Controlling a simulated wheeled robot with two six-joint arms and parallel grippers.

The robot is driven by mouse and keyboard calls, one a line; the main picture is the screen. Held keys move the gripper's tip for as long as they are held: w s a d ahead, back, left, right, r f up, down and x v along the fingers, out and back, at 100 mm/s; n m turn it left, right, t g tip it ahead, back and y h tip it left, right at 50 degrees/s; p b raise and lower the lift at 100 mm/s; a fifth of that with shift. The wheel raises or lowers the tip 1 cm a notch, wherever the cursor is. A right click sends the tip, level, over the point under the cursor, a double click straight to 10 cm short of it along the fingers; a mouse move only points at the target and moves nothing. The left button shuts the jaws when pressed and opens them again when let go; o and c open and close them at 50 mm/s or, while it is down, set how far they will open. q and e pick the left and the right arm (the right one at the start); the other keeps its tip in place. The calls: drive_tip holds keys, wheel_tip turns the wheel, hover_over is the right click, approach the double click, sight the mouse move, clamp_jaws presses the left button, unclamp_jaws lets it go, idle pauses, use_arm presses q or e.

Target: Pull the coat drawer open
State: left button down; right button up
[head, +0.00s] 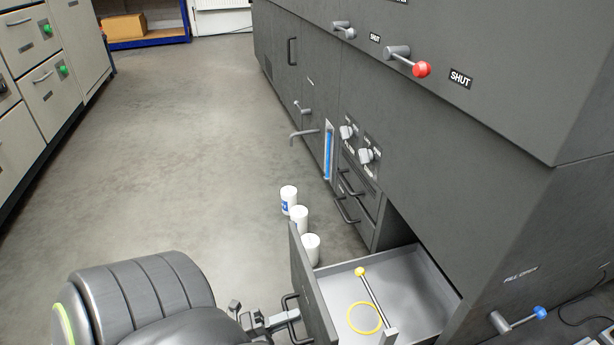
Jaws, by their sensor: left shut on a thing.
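A drawer (420,278) stands pulled out of the dark grey cabinet at the lower right, its pale inside showing. A yellow ring (364,331) and a rod with a yellow knob (361,271) are in the drawer area. No name can be read on this drawer. Its dark front panel (312,290) faces left and carries a dark bar handle (287,301). My left gripper (285,318) is shut on that handle; the fingertips are small and partly hidden. My right gripper is out of view.
Three white containers (310,248) stand just beyond the drawer front. Two shut drawers with dark handles (347,210) are farther along the cabinet. A blue-knobbed lever (520,319) juts out at lower right, a red-knobbed one (408,61) above. Open floor (180,140) lies left.

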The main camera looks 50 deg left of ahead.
use_arm(q)
drive_tip(key=shift+s+a, duration=0.1)
drive_tip(key=shift+s, duration=0.15)
drive_tip(key=c, duration=1.5)
unclamp_jaws()
drive_tip(key=shift+c, duration=0.2)
drive_tip(key=v, duration=1.7)
drive_tip(key=shift+s+a, duration=0.2)
drive_tip(key=shift+r, duration=0.1)
drive_tip(key=shift+c, duration=0.2)
